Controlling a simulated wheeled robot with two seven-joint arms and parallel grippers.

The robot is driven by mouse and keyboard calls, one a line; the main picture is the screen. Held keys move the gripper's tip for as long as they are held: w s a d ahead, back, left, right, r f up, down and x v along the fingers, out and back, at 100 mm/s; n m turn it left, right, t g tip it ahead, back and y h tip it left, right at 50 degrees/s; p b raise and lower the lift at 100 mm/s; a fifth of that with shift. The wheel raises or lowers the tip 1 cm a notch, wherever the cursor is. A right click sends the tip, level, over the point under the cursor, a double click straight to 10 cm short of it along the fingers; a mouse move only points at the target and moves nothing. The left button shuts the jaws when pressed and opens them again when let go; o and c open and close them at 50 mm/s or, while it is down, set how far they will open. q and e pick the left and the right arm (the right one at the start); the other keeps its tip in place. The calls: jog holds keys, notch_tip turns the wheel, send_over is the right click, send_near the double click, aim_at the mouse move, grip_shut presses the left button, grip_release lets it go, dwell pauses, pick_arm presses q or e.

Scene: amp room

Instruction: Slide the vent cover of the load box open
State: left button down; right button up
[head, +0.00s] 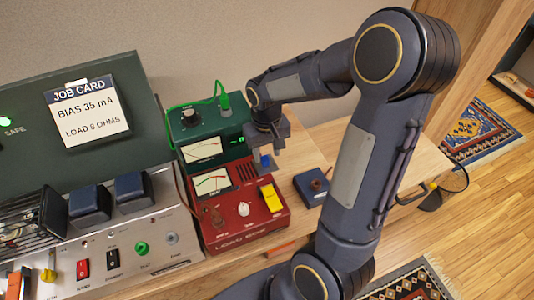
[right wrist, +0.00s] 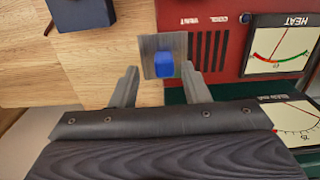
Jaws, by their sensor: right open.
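The load box (head: 238,205) is a red instrument box with a meter, a yellow switch and a white knob. Its vent cover (right wrist: 149,44) is a grey plate with a blue knob (right wrist: 163,64). In the right wrist view the plate overlaps the box's edge and sticks out past it, over the wood. Several dark vent slots (right wrist: 212,50) show uncovered beside it. My right gripper (right wrist: 160,72) is open, its fingers on either side of the knob with gaps. In the head view my right gripper (head: 266,143) hides most of the cover; the blue knob (head: 264,160) shows below it. My left gripper is out of view.
A green meter unit (head: 207,128) with a plugged-in green lead stands behind the load box. A dark blue box (head: 311,188) sits to its right on the wooden bench. The amplifier (head: 125,245) stands on the left, with a job card (head: 90,112) above it.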

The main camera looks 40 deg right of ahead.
aim_at(267, 157)
notch_tip(267, 157, up, 6)
jog(key=shift+r, duration=0.1)
dwell(0.6)
